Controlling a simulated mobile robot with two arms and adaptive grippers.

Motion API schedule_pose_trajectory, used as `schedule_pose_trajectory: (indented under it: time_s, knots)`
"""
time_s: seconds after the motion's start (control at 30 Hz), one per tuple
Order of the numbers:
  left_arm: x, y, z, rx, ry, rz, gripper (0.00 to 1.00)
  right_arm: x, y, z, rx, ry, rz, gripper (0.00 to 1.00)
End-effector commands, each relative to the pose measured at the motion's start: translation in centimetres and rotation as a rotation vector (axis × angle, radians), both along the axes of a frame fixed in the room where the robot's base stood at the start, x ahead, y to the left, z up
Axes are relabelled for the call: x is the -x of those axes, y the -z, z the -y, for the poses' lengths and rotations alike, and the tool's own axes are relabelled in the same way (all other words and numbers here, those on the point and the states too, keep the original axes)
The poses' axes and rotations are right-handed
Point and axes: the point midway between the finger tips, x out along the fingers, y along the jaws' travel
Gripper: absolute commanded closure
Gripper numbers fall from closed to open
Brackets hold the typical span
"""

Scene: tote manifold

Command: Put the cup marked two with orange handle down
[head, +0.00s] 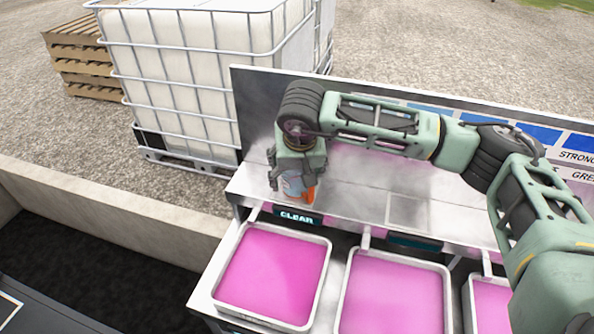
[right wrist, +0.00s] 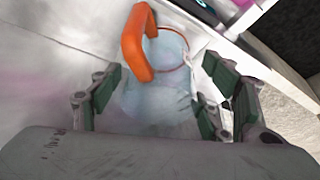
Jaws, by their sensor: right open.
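The cup (head: 297,187) with an orange handle stands on the metal ledge above the pink trays, near its left end. In the right wrist view the clear cup (right wrist: 165,85) shows with its orange handle (right wrist: 138,45) pointing away from the palm. My right gripper (head: 291,178) is over the cup from above. Its fingers (right wrist: 160,92) are spread on either side of the cup, with a gap visible at the left finger. I cannot read a number on the cup. My left gripper is not in view.
Trays of pink liquid (head: 270,276) (head: 394,297) sit in front of the ledge. A label reading CLEAR (head: 297,217) is on the ledge's front edge below the cup. A splash panel (head: 254,110) rises behind. The ledge (head: 362,203) right of the cup is bare.

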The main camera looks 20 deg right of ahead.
Motion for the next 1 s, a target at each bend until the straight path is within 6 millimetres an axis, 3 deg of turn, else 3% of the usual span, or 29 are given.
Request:
schedule_pose_trajectory:
  time_s: [0.27, 0.7, 1.0]
  knots:
    - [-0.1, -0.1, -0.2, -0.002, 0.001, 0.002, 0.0, 0.2, -1.0, -0.1, -0.001, -0.001, 0.003, 0.3]
    - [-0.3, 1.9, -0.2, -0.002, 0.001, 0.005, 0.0, 3.5, -9.2, -0.8, -0.001, -0.001, 0.005, 0.3]
    - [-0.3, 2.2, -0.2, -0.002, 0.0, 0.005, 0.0, 4.5, -11.4, -1.0, -0.001, -0.001, 0.0, 0.3]
